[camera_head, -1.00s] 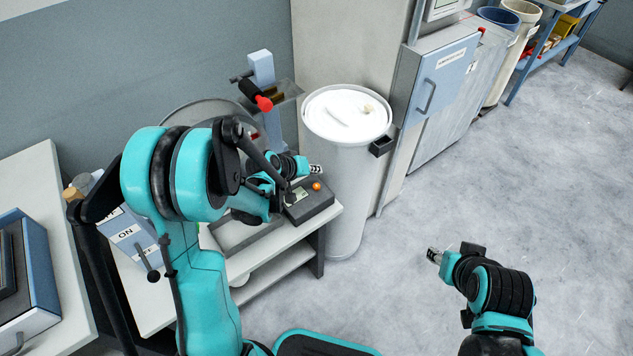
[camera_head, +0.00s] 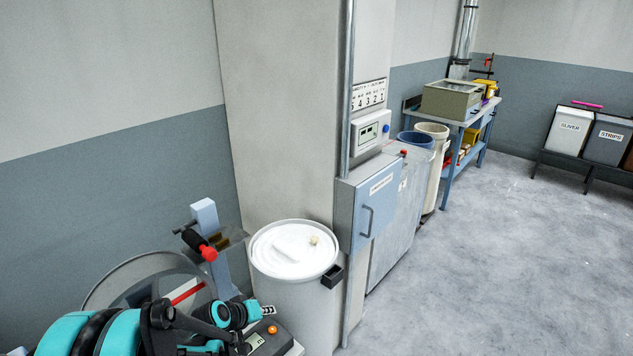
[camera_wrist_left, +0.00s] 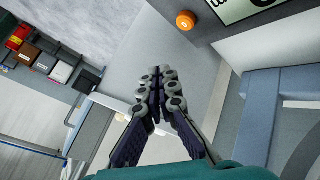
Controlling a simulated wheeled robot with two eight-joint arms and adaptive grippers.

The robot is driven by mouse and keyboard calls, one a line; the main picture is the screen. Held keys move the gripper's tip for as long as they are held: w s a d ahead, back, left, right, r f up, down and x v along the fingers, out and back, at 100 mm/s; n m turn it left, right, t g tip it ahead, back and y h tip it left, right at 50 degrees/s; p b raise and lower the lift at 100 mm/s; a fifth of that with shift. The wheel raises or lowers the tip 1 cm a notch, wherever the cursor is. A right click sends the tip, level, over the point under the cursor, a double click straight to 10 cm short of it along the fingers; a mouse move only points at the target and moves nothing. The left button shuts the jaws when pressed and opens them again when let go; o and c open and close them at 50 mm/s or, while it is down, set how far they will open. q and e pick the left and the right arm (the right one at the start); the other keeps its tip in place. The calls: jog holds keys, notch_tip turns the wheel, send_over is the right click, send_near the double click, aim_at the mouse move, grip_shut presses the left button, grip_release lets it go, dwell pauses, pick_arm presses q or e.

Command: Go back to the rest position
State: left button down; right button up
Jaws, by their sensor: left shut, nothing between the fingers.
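My left gripper (camera_head: 268,310) is at the bottom left of the head view, at the end of my teal and black arm. It is just above and behind a dark device with a small display (camera_head: 256,341) and an orange button (camera_head: 272,329). In the left wrist view my left gripper (camera_wrist_left: 160,80) has its fingers together with nothing between them. The orange button (camera_wrist_left: 186,20) shows at the top there, apart from the fingers. My right gripper is out of view.
A round white-topped can (camera_head: 295,250) stands just right of the gripper. A post with a red-tipped handle (camera_head: 208,253) rises behind the arm, beside a large wheel (camera_head: 110,285). The floor (camera_head: 510,240) at right is clear.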

pick_arm(q)
jog(key=s+d+r+m+y, duration=0.2)
jog(key=s+r, duration=0.7)
jog(key=s, duration=0.1)
jog(key=s+a+r+m+y, duration=0.1)
jog(key=s+r+y, duration=0.1)
jog(key=s, duration=1.3)
jog(key=shift+a+r+m+g, duration=0.3)
jog(key=shift+a+r+g, duration=0.1)
jog(key=shift+r, duration=0.05)
